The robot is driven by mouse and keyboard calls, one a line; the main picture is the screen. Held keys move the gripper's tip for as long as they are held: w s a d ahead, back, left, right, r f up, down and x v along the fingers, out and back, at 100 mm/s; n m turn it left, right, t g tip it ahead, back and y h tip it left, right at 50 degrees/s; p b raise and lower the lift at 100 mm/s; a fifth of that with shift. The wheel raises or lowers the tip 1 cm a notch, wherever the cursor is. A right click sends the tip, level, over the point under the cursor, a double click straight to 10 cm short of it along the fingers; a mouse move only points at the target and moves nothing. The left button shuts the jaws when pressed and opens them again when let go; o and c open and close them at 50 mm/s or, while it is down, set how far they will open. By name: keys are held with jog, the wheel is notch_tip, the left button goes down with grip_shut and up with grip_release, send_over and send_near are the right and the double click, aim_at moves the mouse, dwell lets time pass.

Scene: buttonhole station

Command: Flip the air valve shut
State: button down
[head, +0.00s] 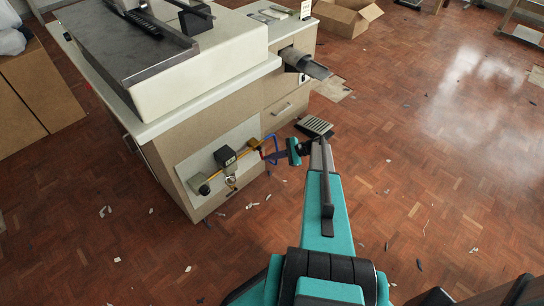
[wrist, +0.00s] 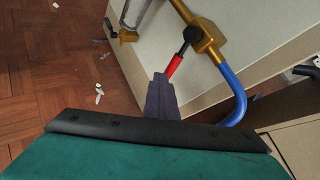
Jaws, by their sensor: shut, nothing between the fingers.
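The air valve (wrist: 207,38) is a brass body with a black pivot, in the upper middle of the wrist view. Its red lever (wrist: 174,66) points down and to the left, at an angle across the brass pipe line. A blue hose (wrist: 237,92) curves down from the valve. My gripper (wrist: 160,78) is shut and empty, its tips at the lower end of the red lever; I cannot tell whether they touch it. In the head view my gripper (head: 285,151) is beside the blue hose (head: 267,146), and the lever is too small to make out.
A pale panel (head: 228,160) on the cabinet side carries the pipe line with a dark box (head: 225,156). A grey foot pedal (head: 315,126) lies on the floor beyond my gripper. Scraps litter the parquet floor. The floor to the right is mostly open.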

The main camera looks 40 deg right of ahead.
jog(key=shift+w+r, duration=0.3)
jog(key=shift+r, duration=0.25)
jog(key=shift+w+r, duration=0.3)
jog(key=shift+r, duration=0.2)
jog(key=shift+s+r, duration=0.1)
jog(key=shift+r, duration=0.05)
jog(key=shift+s+f, duration=0.1)
jog(key=shift+f, duration=0.1)
jog(key=shift+s, duration=0.1)
jog(key=s+d+p, duration=0.1)
jog(key=s+d, duration=0.7)
jog(key=d, duration=0.2)
jog(key=shift+s+d+r, duration=0.15)
jog(key=shift+d+r, duration=0.15)
jog(key=shift+d, duration=0.1)
